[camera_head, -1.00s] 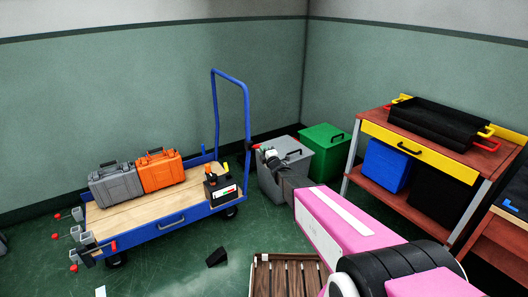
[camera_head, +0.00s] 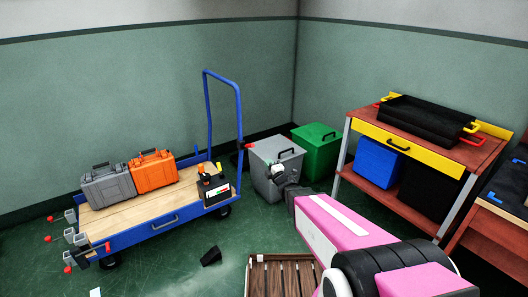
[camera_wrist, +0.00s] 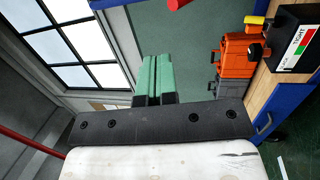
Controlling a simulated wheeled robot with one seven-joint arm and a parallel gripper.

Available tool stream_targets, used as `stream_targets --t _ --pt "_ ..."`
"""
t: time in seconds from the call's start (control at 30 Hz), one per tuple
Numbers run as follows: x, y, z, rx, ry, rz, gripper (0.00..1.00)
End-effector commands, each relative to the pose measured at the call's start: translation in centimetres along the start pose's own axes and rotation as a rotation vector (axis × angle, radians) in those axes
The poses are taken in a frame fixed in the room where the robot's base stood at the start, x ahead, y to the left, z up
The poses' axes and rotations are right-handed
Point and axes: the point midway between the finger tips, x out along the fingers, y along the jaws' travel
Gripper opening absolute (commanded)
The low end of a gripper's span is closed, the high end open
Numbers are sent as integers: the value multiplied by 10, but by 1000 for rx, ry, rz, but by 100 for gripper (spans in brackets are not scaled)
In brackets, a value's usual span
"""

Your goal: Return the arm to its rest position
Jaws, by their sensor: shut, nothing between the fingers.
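My pink arm (camera_head: 340,225) reaches up from the bottom right in the head view. My gripper is at its dark far end, in front of the grey bin (camera_head: 265,160), small and partly blurred there. In the wrist view the two green fingers of my gripper (camera_wrist: 158,62) lie side by side, shut with nothing between them. They point into open room, apart from any object.
A blue cart (camera_head: 150,228) stands at left with a grey case (camera_head: 108,188), an orange case (camera_head: 153,172) and a black box (camera_head: 216,192). A green bin (camera_head: 318,155), a red-brown workbench (camera_head: 360,122) and a wooden crate (camera_head: 250,280) are nearby. A small black piece (camera_head: 211,256) lies on the floor.

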Motion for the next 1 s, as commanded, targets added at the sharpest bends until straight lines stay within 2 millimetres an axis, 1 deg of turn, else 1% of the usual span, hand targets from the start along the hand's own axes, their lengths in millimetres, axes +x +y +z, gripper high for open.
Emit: stream_targets --t 0.13,0.27,0.37,0.47,0.57,0.6,0.67,0.73,0.87,1.0 --pt "-8 0 12 57 -57 -58 0" --pt "-18 -3 32 173 -172 -167 0" --pt "-31 -7 50 294 -289 -267 0" --pt "-50 -12 66 429 -423 -367 0" --pt "-73 -16 79 572 -567 -463 0" --pt "-84 -18 82 630 -627 -500 0" --pt "-100 -19 86 715 -718 -553 0" --pt "-121 -20 88 815 -827 -612 0" --pt "-162 -18 86 992 -1036 -718 0" --pt "-208 -11 74 1168 -1271 -824 0"
